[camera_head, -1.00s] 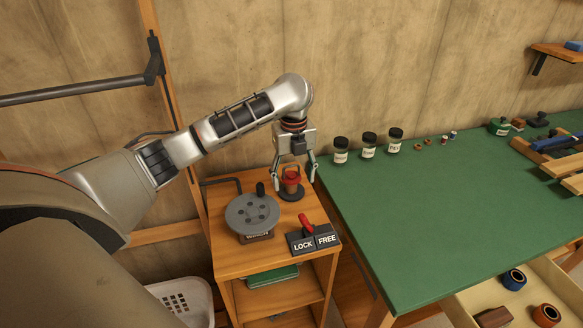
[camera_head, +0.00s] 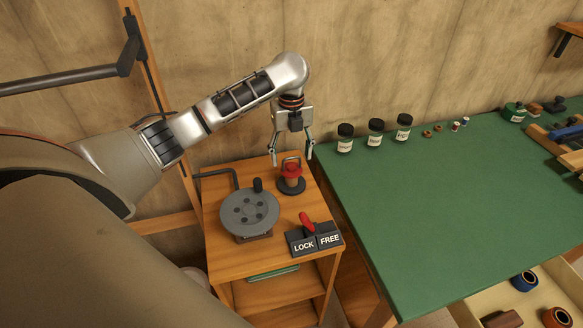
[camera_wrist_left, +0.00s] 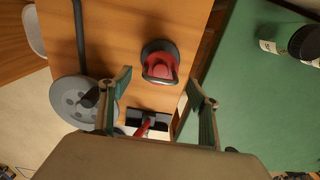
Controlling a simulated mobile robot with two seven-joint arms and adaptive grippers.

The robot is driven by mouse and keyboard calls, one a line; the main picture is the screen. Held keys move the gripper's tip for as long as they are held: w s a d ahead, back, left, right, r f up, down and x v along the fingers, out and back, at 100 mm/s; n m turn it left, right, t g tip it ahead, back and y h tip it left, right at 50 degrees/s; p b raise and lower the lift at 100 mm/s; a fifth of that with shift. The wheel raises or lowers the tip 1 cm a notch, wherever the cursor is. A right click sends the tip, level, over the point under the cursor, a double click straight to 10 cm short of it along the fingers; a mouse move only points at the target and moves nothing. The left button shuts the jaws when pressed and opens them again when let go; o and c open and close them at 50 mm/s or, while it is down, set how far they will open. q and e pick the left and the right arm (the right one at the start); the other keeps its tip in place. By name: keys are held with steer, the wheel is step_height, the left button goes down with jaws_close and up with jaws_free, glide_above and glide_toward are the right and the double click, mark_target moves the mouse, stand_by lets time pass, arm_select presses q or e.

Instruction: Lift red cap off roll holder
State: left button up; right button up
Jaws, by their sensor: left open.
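The red cap (camera_head: 291,171), with a dark loop handle, sits on top of the roll holder, an orange-brown roll on a round dark base (camera_head: 291,187), at the back of the wooden stand. My left gripper (camera_head: 291,159) is open and empty above the cap, its fingers spread to either side and pointing down. In the left wrist view the cap (camera_wrist_left: 159,66) shows between and just beyond the fingertips (camera_wrist_left: 160,78), apart from both fingers. The roll beneath is mostly hidden there. My right gripper is out of view.
A grey winch disc (camera_head: 249,211) with a black knob stands left of the holder. A red lever (camera_head: 306,222) with LOCK and FREE plates is in front. Three labelled jars (camera_head: 375,133) stand on the green table (camera_head: 420,210) to the right, which has much clear surface.

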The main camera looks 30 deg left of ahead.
mark_target(291, 164)
arm_select(q)
steer(key=shift+f, duration=1.4)
steer(key=c, duration=1)
steer(key=shift+c, duration=0.2)
